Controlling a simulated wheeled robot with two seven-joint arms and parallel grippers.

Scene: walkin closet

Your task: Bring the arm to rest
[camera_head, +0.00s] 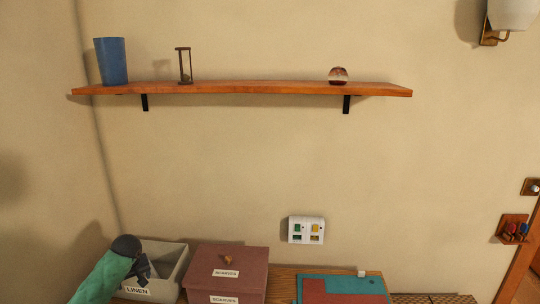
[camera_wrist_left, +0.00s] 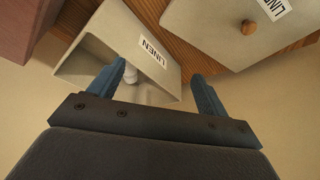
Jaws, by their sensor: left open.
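My left arm's green sleeve and dark wrist come in from the lower left of the head view. My left gripper (camera_head: 143,268) is over the open grey linen box (camera_head: 172,264). In the left wrist view, its two blue fingers (camera_wrist_left: 160,86) are apart with nothing held between them. The linen box (camera_wrist_left: 90,50), with its LINEN label, lies beyond the fingers. A small white item (camera_wrist_left: 131,74) shows inside it, partly hidden by the left finger. My right gripper is not in view.
A grey lid (camera_wrist_left: 225,30) with a wooden knob and LINEN label lies beside the box. A closed maroon scarves box (camera_head: 228,262) stands to the right, then a teal and red box (camera_head: 342,288). A wooden wall shelf (camera_head: 240,88) is above; the wall between is mostly clear.

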